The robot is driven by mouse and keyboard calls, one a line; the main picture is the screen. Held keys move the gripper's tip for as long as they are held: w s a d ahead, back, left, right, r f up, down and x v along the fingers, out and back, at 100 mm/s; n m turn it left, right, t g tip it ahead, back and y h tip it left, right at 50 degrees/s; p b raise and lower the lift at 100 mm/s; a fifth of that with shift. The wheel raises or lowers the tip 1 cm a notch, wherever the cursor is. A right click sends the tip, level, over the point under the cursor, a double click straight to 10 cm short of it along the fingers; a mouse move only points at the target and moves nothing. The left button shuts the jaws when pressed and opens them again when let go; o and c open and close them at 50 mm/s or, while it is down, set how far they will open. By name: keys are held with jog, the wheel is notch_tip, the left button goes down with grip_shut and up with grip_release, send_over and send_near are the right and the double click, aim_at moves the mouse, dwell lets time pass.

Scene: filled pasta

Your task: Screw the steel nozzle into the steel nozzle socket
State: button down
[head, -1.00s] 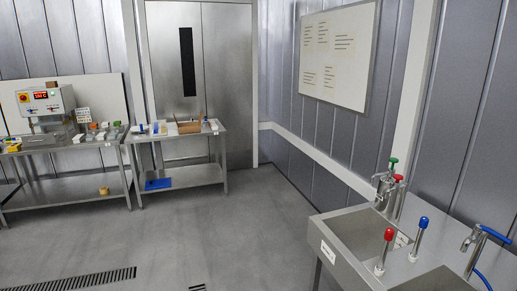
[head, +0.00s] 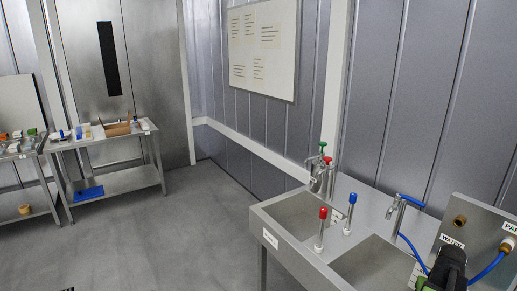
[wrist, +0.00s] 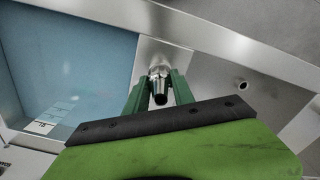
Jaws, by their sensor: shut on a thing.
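My gripper (wrist: 158,84) shows in the wrist view with its two green fingers closed on a short steel piece with a dark end, which looks like the steel nozzle (wrist: 160,72). The piece is between the fingertips over a steel surface. I cannot tell if it touches anything there. A small round fitting (wrist: 240,84) sits on the steel to the right, apart from the gripper; I cannot tell if it is the steel nozzle socket.
A steel sink unit (head: 372,212) with taps stands at the right. A panel marked WATER carries a brass-coloured fitting (head: 460,221) and a blue hose (head: 486,270). A steel table (head: 120,180) with boxes stands at the back left. The floor (head: 150,245) between is clear.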

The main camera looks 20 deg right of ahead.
jog(key=m, duration=0.4)
jog(key=shift+s+m, duration=0.1)
jog(key=shift+m, duration=0.3)
jog(key=shift+m, duration=0.3)
jog(key=m, duration=0.9)
jog(key=shift+m, duration=1.1)
